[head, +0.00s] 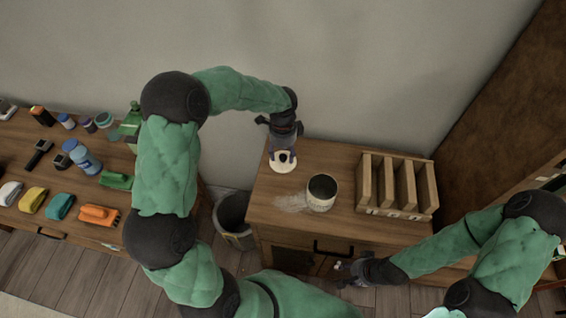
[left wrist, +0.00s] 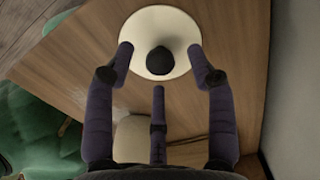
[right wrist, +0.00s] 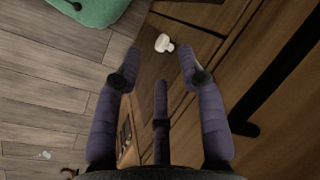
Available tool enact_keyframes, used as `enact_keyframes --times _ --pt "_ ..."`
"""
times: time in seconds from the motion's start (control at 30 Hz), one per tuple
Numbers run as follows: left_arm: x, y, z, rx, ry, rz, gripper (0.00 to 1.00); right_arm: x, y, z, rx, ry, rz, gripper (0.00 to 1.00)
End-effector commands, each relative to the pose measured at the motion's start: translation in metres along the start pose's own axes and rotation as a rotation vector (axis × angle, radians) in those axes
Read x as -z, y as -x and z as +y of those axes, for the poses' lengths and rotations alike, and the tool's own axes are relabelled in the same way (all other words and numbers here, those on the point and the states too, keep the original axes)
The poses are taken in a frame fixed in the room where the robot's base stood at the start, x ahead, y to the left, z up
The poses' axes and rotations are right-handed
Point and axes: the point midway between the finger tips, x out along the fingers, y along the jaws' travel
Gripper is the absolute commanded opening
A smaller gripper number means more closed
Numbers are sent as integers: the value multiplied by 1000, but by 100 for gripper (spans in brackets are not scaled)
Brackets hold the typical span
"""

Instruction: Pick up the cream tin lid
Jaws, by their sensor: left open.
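The cream tin lid (head: 283,166) lies on the wooden cabinet top, left of the cream tin (head: 320,199). In the left wrist view the lid (left wrist: 160,17) is a round cream disc with a dark knob (left wrist: 159,61) at its centre. My left gripper (head: 283,155) is above the lid, pointing down. Its spread fingers (left wrist: 160,62) are on either side of the knob, with no visible grip on it. The open-topped tin shows partly behind the fingers in the left wrist view (left wrist: 130,140). My right gripper (head: 343,270) is open and empty, in front of the cabinet.
A wooden slotted rack (head: 398,187) stands right of the tin. A pale powdery patch (head: 291,201) marks the cabinet top. A dark bin (head: 233,216) stands on the floor to the left. A bench (head: 60,214) further left holds brushes and bottles. A wall rises behind the cabinet.

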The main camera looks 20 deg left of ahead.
Motion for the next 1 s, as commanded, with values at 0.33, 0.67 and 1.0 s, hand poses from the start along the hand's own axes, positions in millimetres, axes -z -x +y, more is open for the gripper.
enact_keyframes --times 0.33,0.67,1.0 --pt "0 -13 0 1 0 0 53 0 -5 2 0 0 0 40" --pt "0 -13 0 1 -1 0 5 0 -5 2 0 0 0 40" --pt "0 -7 0 2 0 0 5 0 -3 1 0 0 0 40"
